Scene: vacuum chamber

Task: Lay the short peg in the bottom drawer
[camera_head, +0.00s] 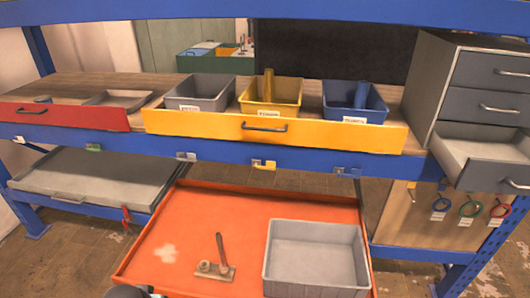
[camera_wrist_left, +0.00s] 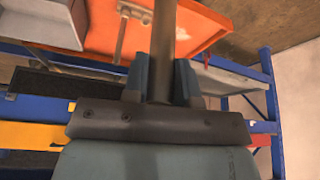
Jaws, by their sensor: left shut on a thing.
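My left gripper (camera_wrist_left: 167,80) is shut on a grey-brown rod (camera_wrist_left: 173,28), which looks like the short peg, in the left wrist view. The rod runs up out of that view, so its far end is hidden. In the head view only a dark part, probably of my left arm, shows at the bottom edge. The bottom drawer (camera_head: 489,158) of the grey cabinet at the right is pulled open and looks empty. A wooden stand (camera_head: 222,272) with one upright peg (camera_head: 221,249) and one empty-looking round holder lies on the orange tray. My right gripper is not in view.
The orange tray (camera_head: 188,226) also holds a grey bin (camera_head: 313,232). A yellow drawer (camera_head: 325,133) with several bins and a red drawer (camera_head: 70,117) stick out of the bench. The cabinet's upper drawers (camera_head: 490,72) are shut. Coloured rings hang below the open drawer.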

